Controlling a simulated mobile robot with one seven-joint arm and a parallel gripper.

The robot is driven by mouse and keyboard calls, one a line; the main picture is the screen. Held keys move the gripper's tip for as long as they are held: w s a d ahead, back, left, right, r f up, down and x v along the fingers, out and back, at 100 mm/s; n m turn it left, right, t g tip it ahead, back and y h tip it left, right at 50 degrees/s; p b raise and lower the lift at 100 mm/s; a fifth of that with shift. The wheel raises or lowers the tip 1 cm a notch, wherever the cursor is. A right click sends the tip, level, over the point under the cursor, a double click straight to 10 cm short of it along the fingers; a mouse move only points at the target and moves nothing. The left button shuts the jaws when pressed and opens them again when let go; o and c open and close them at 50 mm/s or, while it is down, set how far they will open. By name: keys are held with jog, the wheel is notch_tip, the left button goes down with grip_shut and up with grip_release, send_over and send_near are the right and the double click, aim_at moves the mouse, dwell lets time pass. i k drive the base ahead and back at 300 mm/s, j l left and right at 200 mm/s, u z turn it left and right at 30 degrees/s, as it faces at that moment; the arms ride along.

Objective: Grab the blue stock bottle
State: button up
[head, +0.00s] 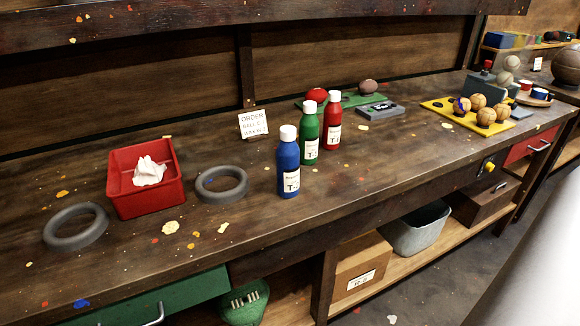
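The blue stock bottle (288,166) stands upright on the dark wooden workbench (200,245), near its front edge. It has a white cap and a white label with a "T" on it. A green bottle (309,137) stands just behind it to the right, and a red bottle (332,123) stands behind that one. The three form a slanting row and look alike in shape. My gripper is not in view, and nothing is seen touching the blue bottle.
A grey ring (221,196) lies left of the blue bottle; another grey ring (77,243) lies farther left. A red tray (112,186) with white cloth sits between them. An order card (253,123) stands behind. A yellow board (432,107) with balls is at right. Bench front is mostly clear.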

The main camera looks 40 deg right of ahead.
aim_at(288, 151)
jog(key=z, duration=0.35)
jog(key=j+z, duration=0.15)
jog(key=z, duration=0.55)
jog(key=i+j+z, duration=0.45)
jog(key=i+j, duration=0.3)
jog(key=j, duration=0.1)
